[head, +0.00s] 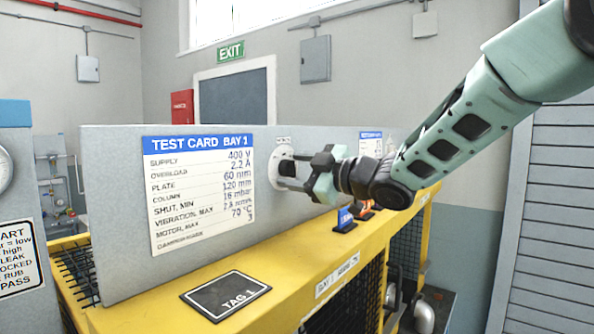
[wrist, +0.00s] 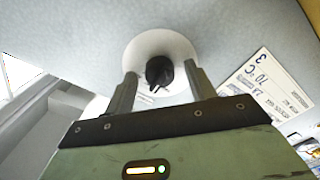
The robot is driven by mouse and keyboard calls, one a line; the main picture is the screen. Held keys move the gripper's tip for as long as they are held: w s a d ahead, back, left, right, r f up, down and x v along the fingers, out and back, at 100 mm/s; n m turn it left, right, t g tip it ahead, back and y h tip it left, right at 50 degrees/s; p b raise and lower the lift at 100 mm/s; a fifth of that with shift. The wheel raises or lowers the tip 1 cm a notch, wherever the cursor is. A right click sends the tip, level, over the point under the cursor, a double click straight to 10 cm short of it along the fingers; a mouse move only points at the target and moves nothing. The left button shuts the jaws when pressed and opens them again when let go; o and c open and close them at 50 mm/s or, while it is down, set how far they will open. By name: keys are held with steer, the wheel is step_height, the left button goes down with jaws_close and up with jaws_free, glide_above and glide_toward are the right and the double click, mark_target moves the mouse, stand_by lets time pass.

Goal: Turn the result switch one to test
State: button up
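The switch is a round white plate (head: 274,170) with a dark knob, mounted on the grey panel just right of the test card. A small label above it is too small to read. In the wrist view the black knob (wrist: 160,72) sits at the middle of the white plate (wrist: 145,48). My gripper (head: 293,170) is at the switch. In the wrist view its two fingers (wrist: 162,84) are apart, one on each side of the knob, with gaps showing. The position the knob points to cannot be read.
The test card (head: 200,190) hangs left of the switch. Below, a yellow bench (head: 300,262) carries a black TAG 1 plate (head: 226,296) and small blue (head: 345,219) and orange (head: 364,210) items. A second card (head: 371,143) is partly hidden behind my arm.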

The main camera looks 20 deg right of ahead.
steer(key=b+v, duration=0.5)
steer(key=v, duration=1.2)
steer(key=shift+s, duration=0.2)
steer(key=shift+d, duration=0.1)
